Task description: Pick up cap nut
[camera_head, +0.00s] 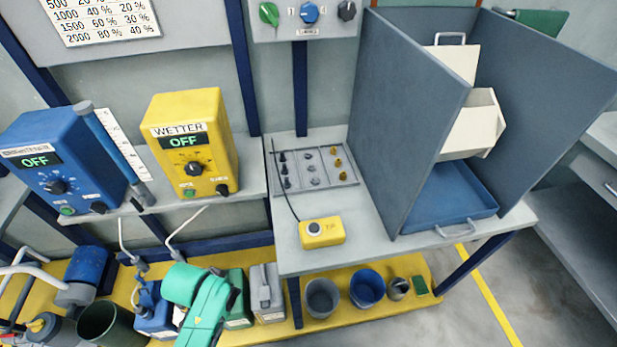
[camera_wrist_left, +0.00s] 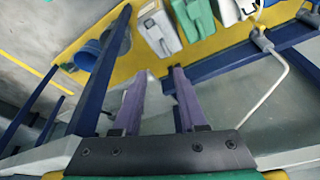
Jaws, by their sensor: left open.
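A shallow grey tray (camera_head: 352,183) lies on the bench in the head view and holds small parts in columns. There are black parts (camera_head: 284,169), grey parts (camera_head: 312,168) and gold parts (camera_head: 338,162); they are too small to tell which is the cap nut. My left arm shows at the lower left of the head view, below the bench top and away from the tray. In the left wrist view my left gripper (camera_wrist_left: 165,77) is open, with two purple fingers apart and nothing visible between them. My right gripper is not in view.
A yellow button box (camera_head: 322,232) sits in front of the tray. Tall grey panels (camera_head: 412,115) stand right of it around a blue tray (camera_head: 452,198). The yellow WETTER unit (camera_head: 190,140) stands left. Canisters (camera_head: 266,295) and buckets (camera_head: 366,288) stand below.

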